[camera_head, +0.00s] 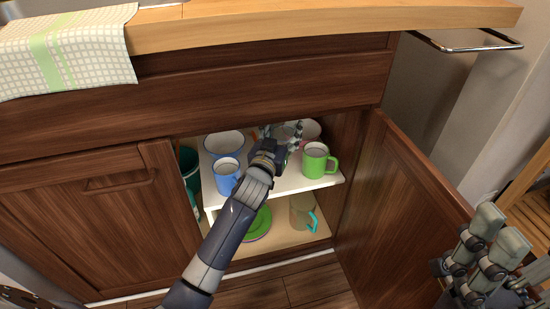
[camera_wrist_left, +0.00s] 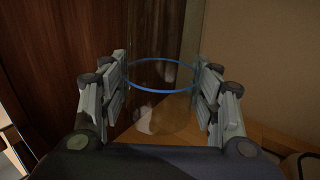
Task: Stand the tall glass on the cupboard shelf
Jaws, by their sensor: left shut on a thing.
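The tall glass (camera_wrist_left: 163,118) is clear with a blue rim. In the left wrist view it stands between the fingers of my left gripper (camera_wrist_left: 163,82), which is shut on it. In the head view my left gripper (camera_head: 283,132) reaches into the open cupboard, over the upper shelf (camera_head: 288,183). The glass is mostly hidden there behind the gripper and arm. I cannot tell whether its base touches the shelf. My right gripper (camera_head: 490,245) is at the lower right, outside the cupboard, and its opening is unclear.
On the upper shelf, a blue mug (camera_head: 227,178) and a blue-rimmed bowl (camera_head: 224,144) stand left; a green mug (camera_head: 316,161) stands right. Below are green plates (camera_head: 258,222) and a mug with a cyan handle (camera_head: 302,211). The open door (camera_head: 395,215) is at right.

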